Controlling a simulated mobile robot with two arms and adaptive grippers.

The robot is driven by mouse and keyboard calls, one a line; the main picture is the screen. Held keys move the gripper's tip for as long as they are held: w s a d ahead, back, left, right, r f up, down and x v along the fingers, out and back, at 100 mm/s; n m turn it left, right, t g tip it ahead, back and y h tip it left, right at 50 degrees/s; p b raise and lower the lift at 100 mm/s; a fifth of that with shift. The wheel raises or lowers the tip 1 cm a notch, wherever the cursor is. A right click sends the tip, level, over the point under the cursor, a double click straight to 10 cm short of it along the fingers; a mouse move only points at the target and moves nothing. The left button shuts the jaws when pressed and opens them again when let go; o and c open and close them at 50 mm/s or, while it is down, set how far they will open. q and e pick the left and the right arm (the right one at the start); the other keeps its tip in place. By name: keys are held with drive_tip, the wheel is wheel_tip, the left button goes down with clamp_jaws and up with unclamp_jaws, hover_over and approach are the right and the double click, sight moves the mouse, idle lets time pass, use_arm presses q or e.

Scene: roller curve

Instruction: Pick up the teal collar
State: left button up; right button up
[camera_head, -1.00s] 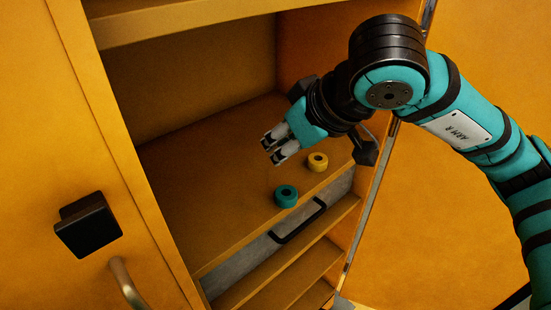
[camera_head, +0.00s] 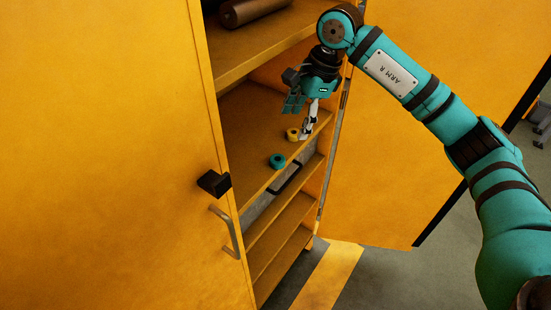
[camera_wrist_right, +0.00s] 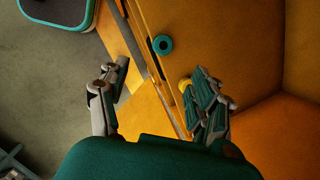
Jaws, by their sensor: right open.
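The teal collar (camera_head: 277,160) is a small ring lying on the cabinet shelf, near its front edge. It also shows in the right wrist view (camera_wrist_right: 162,45), beyond the fingertips and apart from them. A yellow collar (camera_head: 293,134) lies behind it on the same shelf, partly hidden by a finger in the wrist view. My right gripper (camera_head: 301,120) is open and empty, above and beside the yellow collar. In the wrist view its spread fingers (camera_wrist_right: 158,72) show with the teal collar in the gap ahead. My left gripper is not in view.
The left cabinet door (camera_head: 150,150) has a black latch block (camera_head: 214,183) and a metal handle (camera_head: 226,232). The right door (camera_head: 385,170) stands open. A black drawer handle (camera_head: 286,179) sits below the shelf edge. A brown roll (camera_head: 253,10) lies on the shelf above.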

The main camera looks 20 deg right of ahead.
drive_tip(key=p, duration=0.2)
approach(280, 156)
drive_tip(key=s, duration=0.1)
drive_tip(key=p+x, duration=0.1)
drive_tip(key=x, duration=0.1)
drive_tip(key=p+x, duration=0.1)
drive_tip(key=x, duration=0.2)
drive_tip(key=p+x, duration=0.2)
drive_tip(key=x, duration=0.1)
drive_tip(key=shift+w+a, duration=0.1)
drive_tip(key=shift+a, duration=0.3)
drive_tip(key=shift+w+a+f, duration=0.1)
drive_tip(key=shift+f, duration=0.4)
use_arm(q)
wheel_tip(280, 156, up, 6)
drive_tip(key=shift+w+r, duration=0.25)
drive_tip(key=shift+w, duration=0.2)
use_arm(e)
drive_tip(key=shift+c, duration=1.2)
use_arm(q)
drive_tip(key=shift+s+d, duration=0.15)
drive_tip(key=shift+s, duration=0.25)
use_arm(e)
drive_tip(key=c, duration=0.8)
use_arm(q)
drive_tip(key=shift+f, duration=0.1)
